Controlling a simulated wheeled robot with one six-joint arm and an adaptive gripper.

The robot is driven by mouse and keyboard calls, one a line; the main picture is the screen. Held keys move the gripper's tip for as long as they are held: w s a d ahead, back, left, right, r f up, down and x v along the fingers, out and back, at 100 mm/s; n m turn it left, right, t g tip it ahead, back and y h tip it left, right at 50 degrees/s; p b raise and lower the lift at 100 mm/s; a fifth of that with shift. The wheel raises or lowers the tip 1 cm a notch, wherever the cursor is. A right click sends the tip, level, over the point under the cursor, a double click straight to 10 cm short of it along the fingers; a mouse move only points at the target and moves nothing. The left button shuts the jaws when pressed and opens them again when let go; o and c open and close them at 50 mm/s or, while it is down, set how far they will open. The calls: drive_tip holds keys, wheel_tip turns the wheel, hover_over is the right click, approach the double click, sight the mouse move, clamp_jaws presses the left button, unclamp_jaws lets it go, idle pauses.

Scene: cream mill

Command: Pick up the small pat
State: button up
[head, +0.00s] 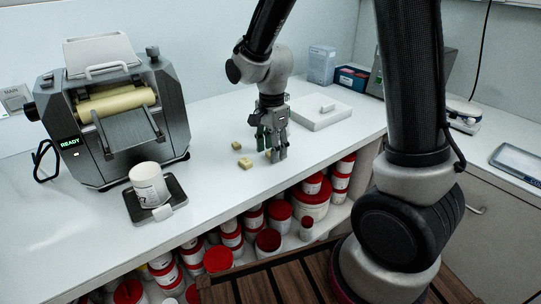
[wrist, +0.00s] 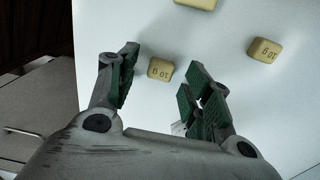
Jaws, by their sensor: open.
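Three pale yellow pats lie on the white counter. In the wrist view the smallest-looking pat (wrist: 161,68) has dark lettering, upside down, and lies between and just ahead of my open fingers (wrist: 158,85). A second lettered pat (wrist: 264,50) lies to the right, and a larger-looking pat (wrist: 195,4) is cut off by the top edge. In the head view my gripper (head: 273,154) points down low over the counter. Two pats show to its left, one farther back (head: 236,146) and one nearer the front (head: 245,162). The pat by my fingers is mostly hidden there.
A roller machine (head: 115,115) reading READY stands at the left. A white tub (head: 148,184) sits on a dark scale (head: 131,209) before it. A flat white box (head: 320,112) lies behind my gripper. Red-lidded tubs (head: 218,259) fill the shelf below the counter edge.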

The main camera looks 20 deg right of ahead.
drive_tip(key=shift+f, duration=0.2)
drive_tip(key=c, duration=0.8)
drive_tip(key=shift+o, duration=0.2)
drive_tip(key=shift+r, duration=0.1)
wheel_tip(320, 180, up, 10)
